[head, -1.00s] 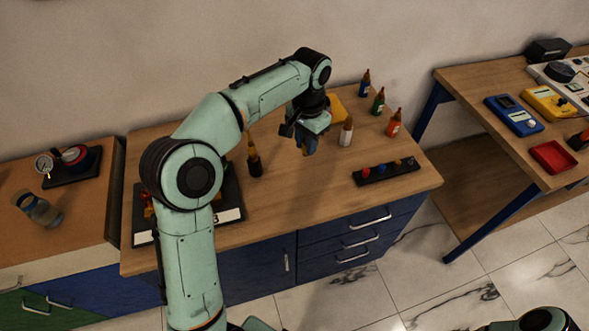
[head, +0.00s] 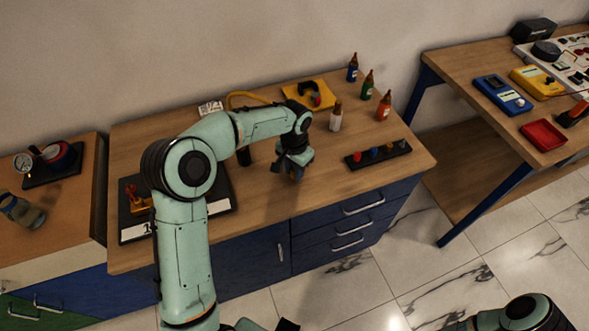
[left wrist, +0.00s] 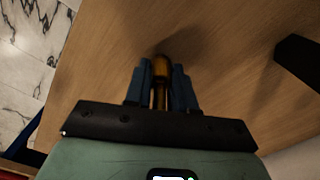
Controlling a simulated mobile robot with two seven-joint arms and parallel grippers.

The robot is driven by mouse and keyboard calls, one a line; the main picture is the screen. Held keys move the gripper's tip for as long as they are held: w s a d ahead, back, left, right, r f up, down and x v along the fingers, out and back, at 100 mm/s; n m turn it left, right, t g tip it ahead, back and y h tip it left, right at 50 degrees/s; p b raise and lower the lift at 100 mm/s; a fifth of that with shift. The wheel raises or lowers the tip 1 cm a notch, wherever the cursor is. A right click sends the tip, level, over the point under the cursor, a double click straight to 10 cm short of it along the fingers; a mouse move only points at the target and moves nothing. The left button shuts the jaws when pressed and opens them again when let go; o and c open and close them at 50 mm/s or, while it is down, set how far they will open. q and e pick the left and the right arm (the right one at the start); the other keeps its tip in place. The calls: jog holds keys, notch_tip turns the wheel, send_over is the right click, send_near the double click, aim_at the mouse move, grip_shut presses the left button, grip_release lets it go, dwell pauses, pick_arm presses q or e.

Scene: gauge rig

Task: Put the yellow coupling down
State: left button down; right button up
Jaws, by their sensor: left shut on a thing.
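My left gripper (head: 294,175) is over the front middle of the wooden bench (head: 255,222). In the left wrist view, its two blue fingers (left wrist: 161,88) are shut on the yellow coupling (left wrist: 161,72), which looks amber in the shade. The coupling sticks out a little past the fingertips, with the bare bench top behind it. In the head view the fingers mostly hide the coupling. I cannot tell whether it touches the wood. My right gripper does not show.
A black rack (head: 372,158) with coloured pieces lies right of the gripper. A white bottle (head: 336,118) and several coloured bottles stand behind. A yellow stand (head: 322,91) is at the back. A black board (head: 221,193) lies left, partly behind my arm. Bare wood surrounds the gripper.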

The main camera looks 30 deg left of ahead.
pick_arm(q)
jog(key=shift+f, duration=0.1)
jog(key=c, duration=1.4)
grip_release()
jog(key=shift+f, duration=0.15)
jog(key=o, duration=0.5)
jog(key=shift+c, duration=0.2)
notch_tip(320, 180, up, 12)
jog(key=p, duration=0.1)
jog(key=shift+r, duration=0.25)
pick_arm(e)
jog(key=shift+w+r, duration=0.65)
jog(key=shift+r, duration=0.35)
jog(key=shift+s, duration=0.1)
